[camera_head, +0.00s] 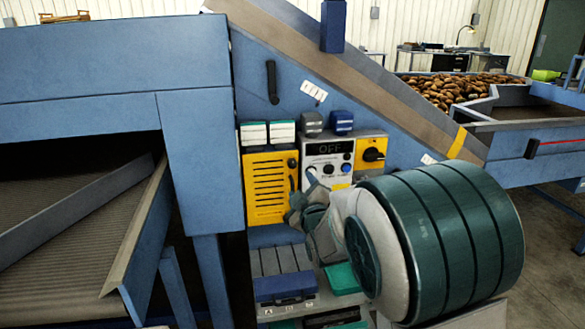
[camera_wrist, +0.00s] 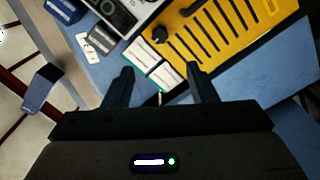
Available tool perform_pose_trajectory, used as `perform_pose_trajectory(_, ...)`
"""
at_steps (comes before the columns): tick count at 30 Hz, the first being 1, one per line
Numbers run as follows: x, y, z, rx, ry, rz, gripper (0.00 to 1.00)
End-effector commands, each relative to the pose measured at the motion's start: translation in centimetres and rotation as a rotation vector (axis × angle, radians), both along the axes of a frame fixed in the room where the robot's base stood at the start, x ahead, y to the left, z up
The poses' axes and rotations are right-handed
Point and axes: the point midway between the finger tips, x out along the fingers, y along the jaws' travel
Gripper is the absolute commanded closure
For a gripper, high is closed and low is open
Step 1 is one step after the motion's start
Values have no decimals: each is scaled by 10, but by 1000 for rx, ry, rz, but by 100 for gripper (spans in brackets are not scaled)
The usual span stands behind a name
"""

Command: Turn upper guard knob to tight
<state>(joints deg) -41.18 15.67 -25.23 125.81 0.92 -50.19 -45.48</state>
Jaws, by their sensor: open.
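The yellow slotted guard (camera_head: 266,192) is on the blue machine's side, left of the control panel. The upper guard knob (camera_head: 292,163) is small and black, at the guard's top right corner. In the wrist view the same knob (camera_wrist: 160,35) lies beyond the fingertips, above the gap between them. Its setting is too small to read. My gripper (camera_head: 301,194) overlaps the guard's lower right edge in the head view. In the wrist view the gripper (camera_wrist: 159,78) is open, with nothing held and the knob apart from it. The guard's lower right corner is hidden behind my gripper.
A black handle (camera_head: 291,182) is below the knob. A lower shelf holds several trays (camera_head: 285,288).

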Motion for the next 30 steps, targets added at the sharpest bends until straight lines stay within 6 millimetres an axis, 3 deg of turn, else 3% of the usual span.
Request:
perform_pose_trajectory(18, 98, 27, 1, 0, 4, -1, 48)
perform_pose_trajectory(24, 118, 33, 0, 1, 3, -2, 48)
perform_pose_trajectory(30, 125, 35, 0, 2, 5, -2, 48)
